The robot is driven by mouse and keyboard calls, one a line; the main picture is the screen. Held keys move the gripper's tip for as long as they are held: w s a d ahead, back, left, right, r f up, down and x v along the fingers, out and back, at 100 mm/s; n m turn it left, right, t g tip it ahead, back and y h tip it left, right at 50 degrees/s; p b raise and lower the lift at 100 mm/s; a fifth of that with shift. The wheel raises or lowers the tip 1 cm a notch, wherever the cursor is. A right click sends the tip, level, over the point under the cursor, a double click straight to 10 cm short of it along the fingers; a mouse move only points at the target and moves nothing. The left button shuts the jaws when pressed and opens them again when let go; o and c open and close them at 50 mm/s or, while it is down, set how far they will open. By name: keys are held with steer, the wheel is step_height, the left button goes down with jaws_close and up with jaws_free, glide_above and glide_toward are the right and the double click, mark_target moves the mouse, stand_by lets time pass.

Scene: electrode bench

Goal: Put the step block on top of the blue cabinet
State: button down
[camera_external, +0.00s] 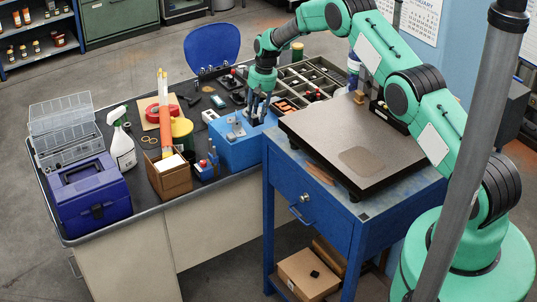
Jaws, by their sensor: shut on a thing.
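A blue box-like cabinet (236,152) stands on the dark bench, left of the granite plate. Small grey metal pieces (234,130) sit on its top. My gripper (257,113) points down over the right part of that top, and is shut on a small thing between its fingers. I take this to be the step block, but it is too small and too hidden by the fingers to make out its shape. I cannot tell whether it touches the cabinet top.
The granite plate (345,130) lies on a blue stand (325,205) to the right. A divided parts tray (310,80) is behind.

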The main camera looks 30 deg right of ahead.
mark_target(257, 117)
steer(key=shift+f+p, duration=0.3)
steer(key=shift+f, duration=1.4)
steer(key=shift+f, duration=0.2)
steer(key=c, duration=1.3)
jaws_free()
steer(key=shift+r, duration=0.15)
step_height(257, 117, up, 12)
steer(key=s+d+b, duration=0.1)
steer(key=shift+d+b, duration=0.3)
steer(key=shift+s, duration=0.1)
